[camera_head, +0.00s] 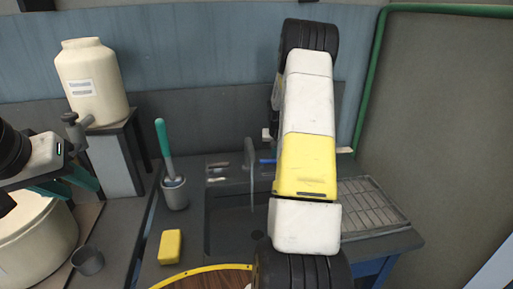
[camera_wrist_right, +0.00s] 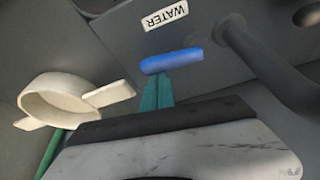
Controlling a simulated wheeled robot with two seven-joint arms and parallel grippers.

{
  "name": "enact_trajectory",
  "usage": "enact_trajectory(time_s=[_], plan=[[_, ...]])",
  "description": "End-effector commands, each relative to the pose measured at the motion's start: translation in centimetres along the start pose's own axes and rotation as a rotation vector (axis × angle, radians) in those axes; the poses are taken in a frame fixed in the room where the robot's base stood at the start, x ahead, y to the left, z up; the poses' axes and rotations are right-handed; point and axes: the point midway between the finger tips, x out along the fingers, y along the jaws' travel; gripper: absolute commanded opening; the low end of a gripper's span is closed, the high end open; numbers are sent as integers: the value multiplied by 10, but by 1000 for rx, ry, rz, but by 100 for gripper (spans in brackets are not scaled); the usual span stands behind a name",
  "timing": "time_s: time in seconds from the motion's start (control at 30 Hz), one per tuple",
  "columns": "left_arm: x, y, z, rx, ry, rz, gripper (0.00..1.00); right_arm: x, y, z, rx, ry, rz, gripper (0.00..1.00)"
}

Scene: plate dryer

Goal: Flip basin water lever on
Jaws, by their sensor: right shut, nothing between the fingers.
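The blue water lever (camera_wrist_right: 171,61) lies just below a white label reading WATER (camera_wrist_right: 166,16) in the right wrist view. A small blue part of it (camera_head: 267,161) shows in the head view beside my right arm. My right gripper (camera_wrist_right: 166,77) is shut and empty, its teal fingertips right at the lever's lower edge; I cannot tell whether they touch it. In the head view my right arm hides this gripper. My left gripper (camera_head: 72,182) is at the far left above a large cream pot, and its opening is unclear. The basin (camera_head: 228,225) is dark grey.
A grey faucet pipe (camera_wrist_right: 262,62) stands close right of the lever. A white ring-shaped holder (camera_wrist_right: 65,98) is at left in the wrist view. A brush cup (camera_head: 174,193), yellow sponge (camera_head: 171,246) and wire rack (camera_head: 372,207) surround the basin.

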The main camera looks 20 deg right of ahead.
Motion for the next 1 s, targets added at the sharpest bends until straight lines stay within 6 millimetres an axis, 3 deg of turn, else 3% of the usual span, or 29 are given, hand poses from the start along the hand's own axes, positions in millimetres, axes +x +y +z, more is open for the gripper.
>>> enact_trajectory(time_s=[0.47,1.0], plan=[[0,0,0,0,0,0,36,-9,-1,24,369,0,139,0],[0,0,0,0,0,0,36,-16,-5,45,366,-1,135,0]])
